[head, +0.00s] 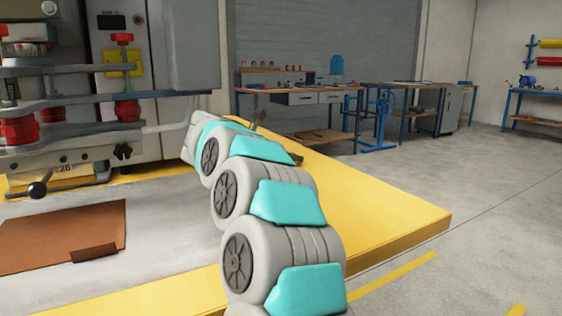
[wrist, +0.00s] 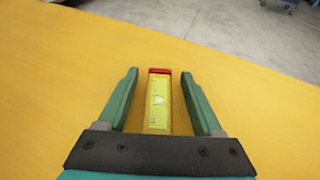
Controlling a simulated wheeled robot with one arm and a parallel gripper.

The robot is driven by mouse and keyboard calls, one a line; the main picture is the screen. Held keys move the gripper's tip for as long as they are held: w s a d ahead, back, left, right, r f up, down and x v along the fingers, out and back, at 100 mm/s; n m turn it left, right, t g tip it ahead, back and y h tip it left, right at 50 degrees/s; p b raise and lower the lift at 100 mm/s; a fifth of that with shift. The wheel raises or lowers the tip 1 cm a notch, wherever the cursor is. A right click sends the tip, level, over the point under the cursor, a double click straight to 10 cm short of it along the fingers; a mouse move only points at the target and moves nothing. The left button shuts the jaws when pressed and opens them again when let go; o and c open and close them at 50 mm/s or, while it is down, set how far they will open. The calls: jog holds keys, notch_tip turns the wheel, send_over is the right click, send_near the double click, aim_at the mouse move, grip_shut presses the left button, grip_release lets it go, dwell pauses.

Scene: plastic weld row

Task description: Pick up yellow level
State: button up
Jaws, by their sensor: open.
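The yellow level (wrist: 158,103) lies on the yellow table surface in the wrist view. It is a short yellow bar with a red end cap and a pale vial in its middle. My gripper (wrist: 160,85) is open, with one green finger on each side of the level. The level's near end is hidden by the gripper body. I cannot tell whether the fingers are at the level's height. In the head view my arm hides the level.
The yellow table (head: 400,212) has free room around the level, and its edge lies beyond, with grey floor (head: 430,185) below. A brown board (head: 62,236) lies at the left in front of a large machine (head: 70,100). Workbenches (head: 300,92) stand far back.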

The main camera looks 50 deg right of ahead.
jog(key=shift+c, duration=0.2)
grip_shut()
dwell(0.3)
